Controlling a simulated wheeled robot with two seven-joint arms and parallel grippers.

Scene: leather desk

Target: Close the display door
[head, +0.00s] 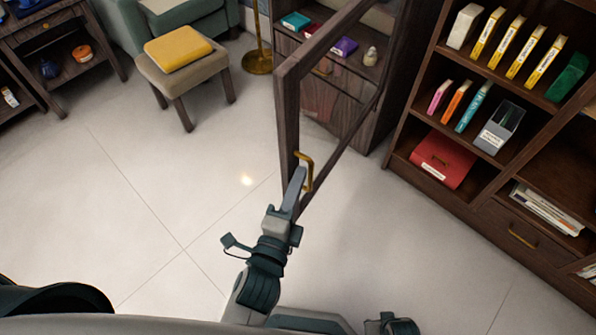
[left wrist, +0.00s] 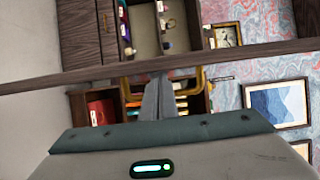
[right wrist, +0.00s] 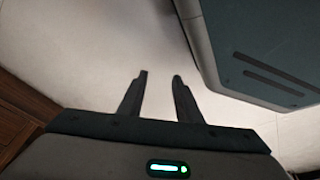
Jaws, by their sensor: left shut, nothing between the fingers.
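The display door (head: 287,120) is a dark wood frame with a clear pane, swung wide open from the display cabinet (head: 375,125). Its brass handle (head: 306,172) is near the lower end of the free edge. My left gripper (head: 299,175) is shut and empty, its fingertips right at the handle; whether they touch it I cannot tell. In the left wrist view, the shut fingers (left wrist: 158,95) lie in front of the brass handle (left wrist: 200,80) and the door frame (left wrist: 150,66). My right gripper (right wrist: 158,85) is open and empty above the floor.
A bookcase (head: 400,165) with books, a red box (head: 443,160) and a drawer stands at the right. A stool (head: 186,70) with a yellow cushion (head: 178,47) stands at the upper left. The pale floor (head: 150,190) left of the door is clear.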

